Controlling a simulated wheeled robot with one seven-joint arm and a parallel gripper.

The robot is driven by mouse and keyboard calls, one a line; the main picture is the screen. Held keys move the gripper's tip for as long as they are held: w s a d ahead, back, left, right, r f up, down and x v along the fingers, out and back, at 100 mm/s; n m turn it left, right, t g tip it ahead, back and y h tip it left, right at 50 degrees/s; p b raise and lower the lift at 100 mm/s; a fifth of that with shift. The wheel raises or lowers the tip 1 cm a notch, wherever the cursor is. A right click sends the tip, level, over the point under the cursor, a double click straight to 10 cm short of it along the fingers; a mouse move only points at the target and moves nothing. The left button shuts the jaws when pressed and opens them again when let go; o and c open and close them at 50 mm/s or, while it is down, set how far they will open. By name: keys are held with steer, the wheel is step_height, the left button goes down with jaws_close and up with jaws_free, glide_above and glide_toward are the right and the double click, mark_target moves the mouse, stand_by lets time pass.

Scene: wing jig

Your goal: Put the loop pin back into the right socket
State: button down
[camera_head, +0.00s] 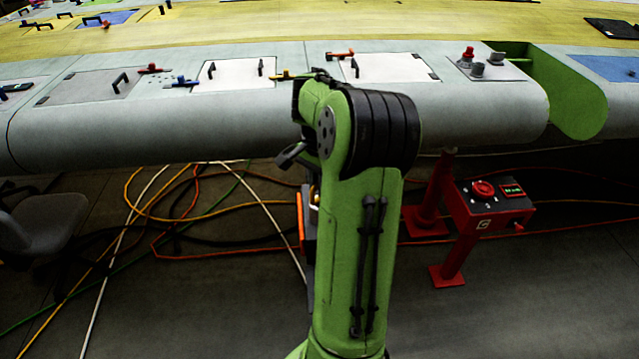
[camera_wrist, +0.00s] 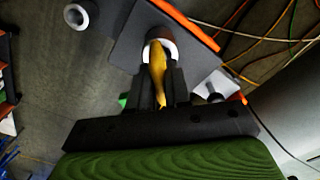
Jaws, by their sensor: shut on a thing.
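In the wrist view my gripper (camera_wrist: 163,86) is shut on a yellow piece, which I take for the loop pin (camera_wrist: 157,68). The pin's far end overlaps a white ring-shaped socket (camera_wrist: 167,44) on a dark grey plate (camera_wrist: 130,38) with an orange edge. I cannot tell whether the pin is inside the ring or in front of it. A second pale ring (camera_wrist: 77,15) with a dark centre shows at the upper left. In the head view my arm hides the gripper and pin; part of an orange-edged stand (camera_head: 301,215) shows beside the arm.
The grey wing (camera_head: 230,125) with panels and handles spans the back. A red control box (camera_head: 492,203) on red stands is right of my arm. Coloured cables (camera_head: 190,205) lie across the floor at left. A dark chair (camera_head: 42,225) stands at far left.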

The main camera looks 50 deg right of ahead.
steer(key=c, duration=1.1)
jaws_free()
step_height(320, 180, up, 13)
steer(key=p, duration=0.4)
steer(key=w+a+r+n+h, duration=0.2)
steer(key=a+r+n, duration=0.15)
steer(key=a, duration=0.45)
steer(key=s+a+f+n+t, duration=0.1)
steer(key=s+a+n+t, duration=0.1)
steer(key=a+n, duration=0.3)
steer(key=s+a+f+n+t+y, duration=0.1)
steer(key=s+a+n, duration=0.4)
steer(key=a, duration=0.5)
steer(key=s+a+f+n+t+y, duration=0.1)
steer(key=s+a+f+n+t, duration=0.1)
steer(key=a+n, duration=0.3)
steer(key=shift+s+a+t, duration=0.15)
steer(key=shift+s+a, duration=0.3)
steer(key=shift+a, duration=0.25)
steer(key=shift+s+a+t, duration=0.15)
steer(key=shift+s+a, duration=0.3)
steer(key=shift+a, duration=0.25)
steer(key=shift+d, duration=0.1)
